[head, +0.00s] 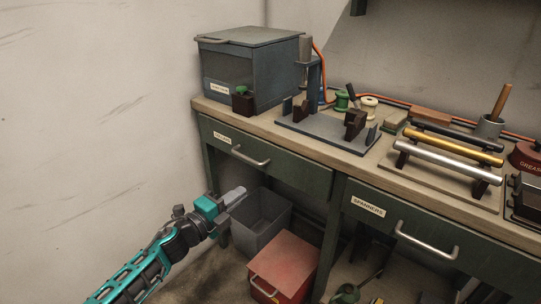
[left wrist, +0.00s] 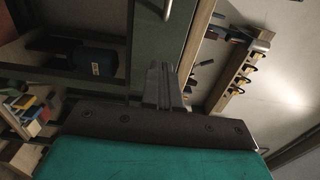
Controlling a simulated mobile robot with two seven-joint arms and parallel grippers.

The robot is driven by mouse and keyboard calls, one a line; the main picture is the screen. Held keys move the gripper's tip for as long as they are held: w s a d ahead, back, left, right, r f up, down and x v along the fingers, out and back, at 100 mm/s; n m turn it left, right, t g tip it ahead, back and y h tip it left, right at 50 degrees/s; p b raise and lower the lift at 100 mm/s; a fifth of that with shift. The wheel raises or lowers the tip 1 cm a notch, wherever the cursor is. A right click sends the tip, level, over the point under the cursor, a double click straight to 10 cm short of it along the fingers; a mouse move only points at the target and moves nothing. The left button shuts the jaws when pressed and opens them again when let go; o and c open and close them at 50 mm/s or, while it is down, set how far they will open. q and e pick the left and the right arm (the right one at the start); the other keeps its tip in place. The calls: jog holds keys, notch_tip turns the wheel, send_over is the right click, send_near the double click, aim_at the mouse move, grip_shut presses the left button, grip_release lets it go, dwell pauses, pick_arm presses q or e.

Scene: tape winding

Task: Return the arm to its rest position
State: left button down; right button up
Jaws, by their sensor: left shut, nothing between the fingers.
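My left arm comes in from the lower left in the head view, with a teal and black body. My left gripper (head: 236,195) is shut and empty. It hangs in front of the workbench, below the height of the bench top and near the grey bin. In the left wrist view its fingers (left wrist: 162,84) are together with nothing between them. My right gripper is in neither view.
The workbench top (head: 300,137) carries a lidded grey box (head: 250,70), a dark fixture (head: 330,132), spools and a rack of rods (head: 450,145). Below are two drawers with metal handles, a grey bin (head: 258,225) and a red toolbox (head: 285,265). The wall side at left is free.

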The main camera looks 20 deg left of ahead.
pick_arm(q)
jog(key=s+d+f+n+g+y, duration=0.1)
jog(key=s+d+f+n+g, duration=0.15)
jog(key=s+n, duration=0.45)
jog(key=s+d+f+n+g+y, duration=0.1)
jog(key=s+d+f+n+y, duration=0.2)
jog(key=s+n, duration=0.4)
jog(key=s+d+f+n+g, duration=0.25)
jog(key=s+f+n, duration=0.2)
jog(key=s, duration=0.45)
notch_tip(320, 180, up, 11)
jog(key=s+a+n+y+p, duration=0.1)
jog(key=p, duration=1.3)
jog(key=shift+s+a+f, duration=0.2)
jog(key=shift+s+a, duration=0.1)
jog(key=shift+s, duration=0.05)
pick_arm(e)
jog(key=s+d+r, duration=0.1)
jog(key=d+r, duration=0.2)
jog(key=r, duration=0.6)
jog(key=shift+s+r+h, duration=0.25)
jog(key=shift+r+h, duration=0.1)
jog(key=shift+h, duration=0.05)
pick_arm(q)
jog(key=shift+n, duration=0.25)
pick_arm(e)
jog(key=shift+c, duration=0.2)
